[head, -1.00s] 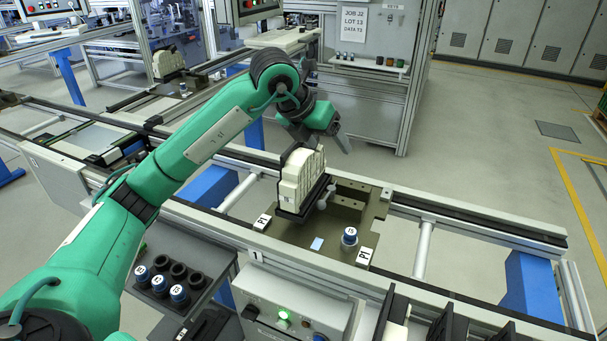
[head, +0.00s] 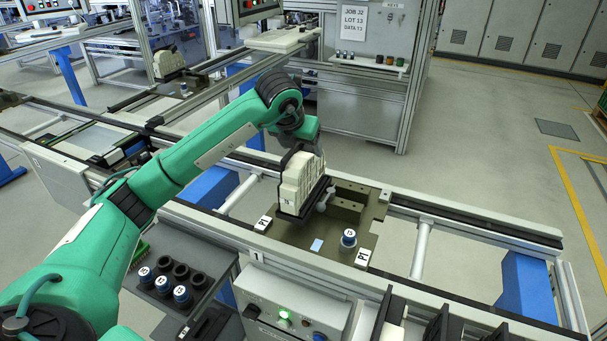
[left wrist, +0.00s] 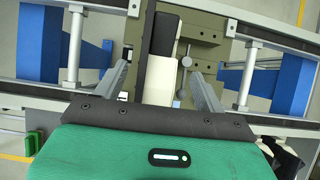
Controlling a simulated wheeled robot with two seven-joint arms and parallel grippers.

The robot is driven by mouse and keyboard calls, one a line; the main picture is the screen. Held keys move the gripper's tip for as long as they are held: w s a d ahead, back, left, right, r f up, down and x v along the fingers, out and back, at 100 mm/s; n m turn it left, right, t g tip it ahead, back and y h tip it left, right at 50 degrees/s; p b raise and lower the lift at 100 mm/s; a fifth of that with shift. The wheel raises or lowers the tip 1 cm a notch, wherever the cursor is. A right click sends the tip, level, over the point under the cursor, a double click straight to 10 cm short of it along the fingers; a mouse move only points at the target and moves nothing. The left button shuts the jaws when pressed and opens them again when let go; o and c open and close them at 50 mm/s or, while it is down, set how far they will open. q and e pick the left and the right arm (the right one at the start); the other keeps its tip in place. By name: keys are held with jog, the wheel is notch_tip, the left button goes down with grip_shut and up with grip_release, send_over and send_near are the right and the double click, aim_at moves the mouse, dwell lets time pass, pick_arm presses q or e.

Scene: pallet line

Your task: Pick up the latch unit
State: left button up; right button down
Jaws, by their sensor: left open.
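The latch unit appears to be the cream stepped block (head: 299,183), upright in a black holder (head: 304,212) on the olive pallet plate (head: 352,226). In the left wrist view the cream block (left wrist: 160,78) shows beside a black part. My left gripper (left wrist: 158,72) is open, with one finger on either side of the block in that view. I cannot tell whether the fingers touch it or how high they are above it. In the head view the fingers are hidden behind the block, below my green wrist. My right gripper is not in view.
A grey knob (head: 325,199) sits close beside the block. A blue-capped cylinder marked 15 (head: 348,238) stands on the plate. Conveyor rails (head: 470,218) run along both sides. A tray with capped cylinders (head: 163,284) and a control box with a green lamp (head: 284,315) are in front.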

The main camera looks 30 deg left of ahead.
aim_at(303, 153)
pick_arm(q)
jog(key=p+x, duration=0.1)
jog(key=x, duration=0.2)
jog(key=shift+w+a+f+p, duration=0.1)
jog(key=shift+f+p, duration=0.15)
jog(key=shift+p, duration=0.15)
jog(key=shift+w+f, duration=0.25)
jog(key=shift+f, duration=0.2)
jog(key=c, duration=1.4)
grip_shut()
jog(key=shift+r, duration=0.1)
